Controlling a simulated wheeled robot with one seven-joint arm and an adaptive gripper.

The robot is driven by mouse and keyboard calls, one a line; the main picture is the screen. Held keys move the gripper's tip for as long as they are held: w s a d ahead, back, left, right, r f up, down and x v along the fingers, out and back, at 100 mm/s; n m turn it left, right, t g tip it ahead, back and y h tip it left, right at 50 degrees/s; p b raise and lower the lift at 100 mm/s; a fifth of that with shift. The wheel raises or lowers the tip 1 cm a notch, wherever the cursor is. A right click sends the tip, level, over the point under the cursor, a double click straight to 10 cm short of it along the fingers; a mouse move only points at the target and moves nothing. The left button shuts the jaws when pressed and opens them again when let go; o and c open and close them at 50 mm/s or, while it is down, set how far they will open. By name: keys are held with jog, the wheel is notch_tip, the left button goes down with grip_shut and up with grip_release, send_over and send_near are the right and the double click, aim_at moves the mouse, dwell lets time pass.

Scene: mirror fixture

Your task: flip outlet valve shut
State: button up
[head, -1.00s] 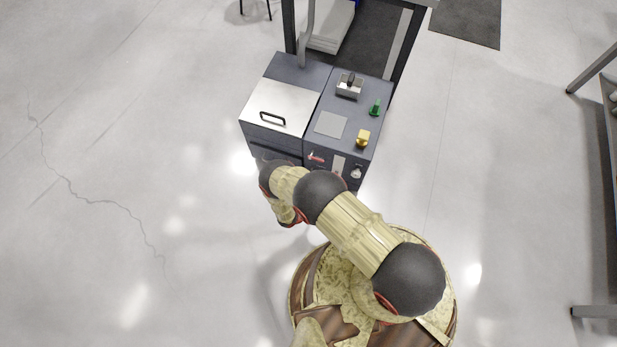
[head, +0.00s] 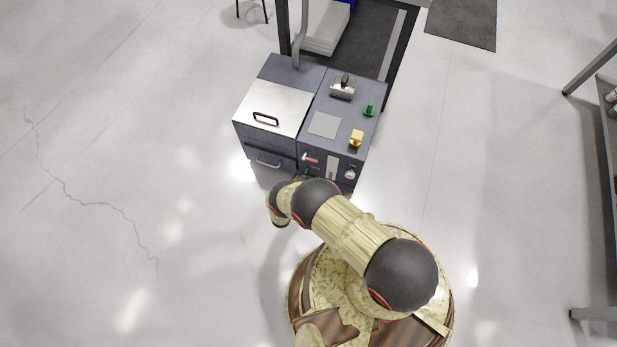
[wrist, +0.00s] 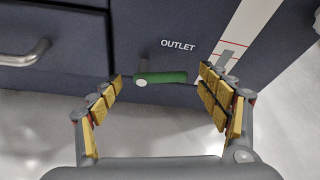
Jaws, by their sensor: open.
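The outlet valve has a green lever (wrist: 162,77) lying about level, its grey pivot at the left end, just below the word OUTLET on the dark cabinet front. In the wrist view my gripper (wrist: 162,86) is open, with one finger on each side of the lever. The left fingertip is close to the pivot end, and the right finger is beyond the free end; I cannot tell whether either touches. In the head view the cabinet (head: 312,122) is ahead of my arm, which hides the green lever and most of my gripper.
A drawer handle (wrist: 25,55) is left of the valve. A red lever (head: 310,158) and a round gauge (head: 350,174) are on the cabinet's upper front. A yellow knob (head: 356,138) and a green knob (head: 369,107) stand on top. The floor on both sides is clear.

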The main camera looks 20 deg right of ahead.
jog(key=shift+b+x, duration=0.35)
jog(key=shift+x, duration=1.15)
jog(key=shift+c, duration=0.8)
jog(key=c, duration=1)
